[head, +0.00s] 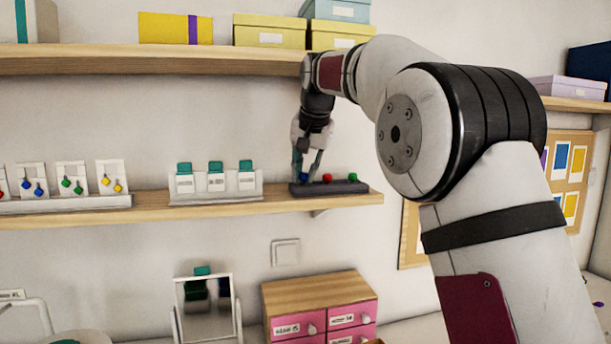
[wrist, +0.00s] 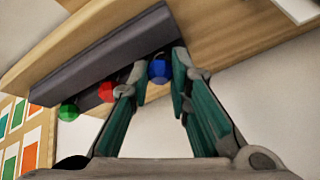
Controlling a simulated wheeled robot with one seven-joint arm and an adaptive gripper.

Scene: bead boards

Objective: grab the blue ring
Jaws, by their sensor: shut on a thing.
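The blue ring (head: 304,177) shows as a small blue faceted stone at the left end of a dark grey ring holder (head: 340,187) on the lower shelf. My gripper (head: 306,171) reaches down to it from above. In the wrist view the blue ring (wrist: 159,71) sits between the tips of my gripper (wrist: 158,76), which is shut on it.
A red ring (head: 327,177) and a green ring (head: 353,177) stand in the same holder, the red one close to a finger in the wrist view. A stand with white cards (head: 215,183) is to the left. The upper shelf (head: 150,60) with boxes lies above.

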